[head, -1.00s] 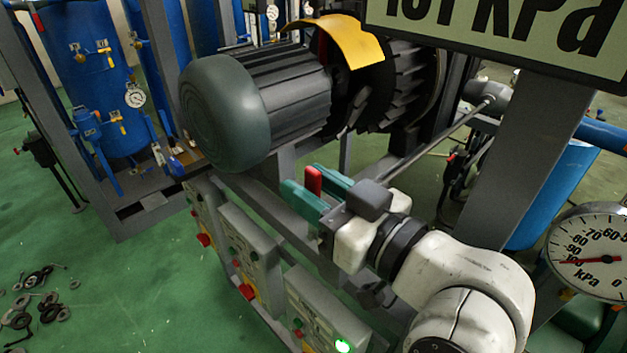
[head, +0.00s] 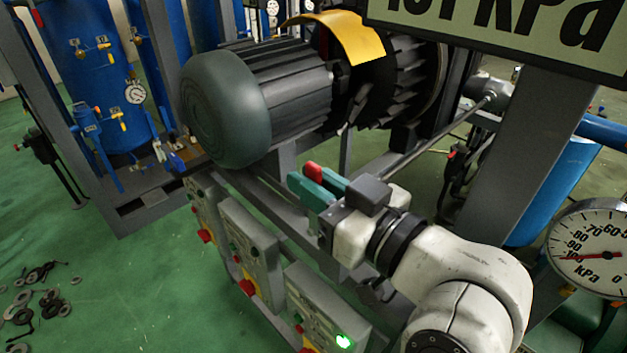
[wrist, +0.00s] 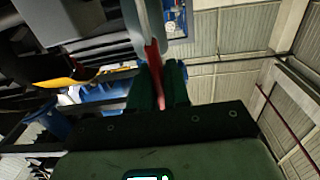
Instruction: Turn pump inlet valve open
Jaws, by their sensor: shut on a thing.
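The red valve handle (head: 313,171) shows between the green fingers of my gripper (head: 321,182), in front of the pump motor in the head view. My gripper is shut on this handle. Only the handle's upper end shows there; the valve body is hidden behind the fingers and wrist. In the wrist view the red handle (wrist: 154,72) runs between the dark green fingers of my gripper (wrist: 158,84), with a pale grey part (wrist: 147,22) beyond it. I cannot tell the handle's exact angle to the pipe.
The big motor (head: 255,105) with a yellow guard (head: 345,36) stands just behind my gripper. Control boxes (head: 250,250) with red knobs line the frame below. A round gauge (head: 592,250) reads near 100 kPa at right. Green floor at left is open, with loose scrap (head: 40,300).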

